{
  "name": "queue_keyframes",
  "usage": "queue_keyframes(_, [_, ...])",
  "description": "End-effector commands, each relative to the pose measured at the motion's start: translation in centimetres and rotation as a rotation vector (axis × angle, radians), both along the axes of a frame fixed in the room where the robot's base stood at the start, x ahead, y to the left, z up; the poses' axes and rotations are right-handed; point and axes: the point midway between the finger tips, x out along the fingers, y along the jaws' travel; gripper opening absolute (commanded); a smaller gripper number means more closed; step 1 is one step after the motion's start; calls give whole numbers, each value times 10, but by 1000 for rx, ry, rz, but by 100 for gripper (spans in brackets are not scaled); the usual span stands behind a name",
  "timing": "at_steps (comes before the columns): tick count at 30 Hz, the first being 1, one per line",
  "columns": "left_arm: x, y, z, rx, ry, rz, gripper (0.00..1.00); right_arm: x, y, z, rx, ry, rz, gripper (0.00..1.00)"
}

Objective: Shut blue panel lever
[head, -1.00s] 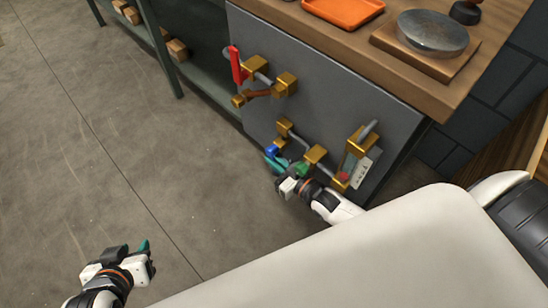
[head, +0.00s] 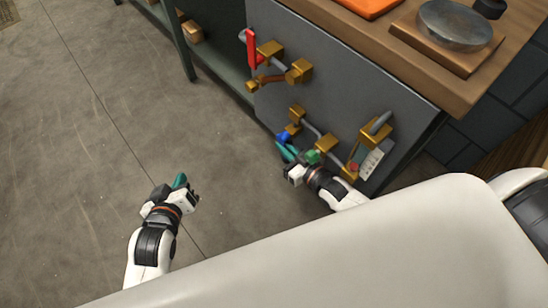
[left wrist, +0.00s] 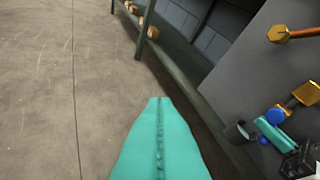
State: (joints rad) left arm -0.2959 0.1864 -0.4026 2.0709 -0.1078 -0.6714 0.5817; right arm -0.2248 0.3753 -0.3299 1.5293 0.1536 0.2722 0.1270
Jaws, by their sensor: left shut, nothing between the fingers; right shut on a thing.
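The grey panel (head: 345,95) carries several gold pipe blocks with coloured handles. The blue lever (head: 284,137) is low on the panel's left side, below a gold block (head: 297,113). My right gripper (head: 287,151) is shut on the blue lever, its teal fingers covering part of it. In the left wrist view, the blue lever (left wrist: 276,116) shows on both sides of the teal fingers. My left gripper (head: 181,181) is shut and empty above the floor, left of the panel. Its closed teal fingers (left wrist: 158,125) fill the lower middle of the left wrist view.
A red handle (head: 251,48) and a brown lever (head: 271,78) are higher on the panel. A green knob (head: 312,156) is right beside my right gripper. The wooden worktop (head: 400,60) overhangs above. A shelf (head: 222,68) stands left; the floor (head: 90,170) is open.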

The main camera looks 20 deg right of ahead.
Motion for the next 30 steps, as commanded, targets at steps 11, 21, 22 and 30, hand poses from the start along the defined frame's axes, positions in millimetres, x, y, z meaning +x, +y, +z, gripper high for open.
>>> queue_keyframes(11, [39,-109,-31,-560,-120,-252,0,0,0,0,0,1,0,0])
queue_keyframes(21, [17,-122,-75,-867,140,-561,0,0,0,-1,-1,2,0,0])
queue_keyframes(22, [15,-121,-78,-878,161,-576,0,0,0,-1,-1,2,0,0])
queue_keyframes(30, [12,-125,-85,-924,247,-626,0,0,0,-1,-1,2,0,0])
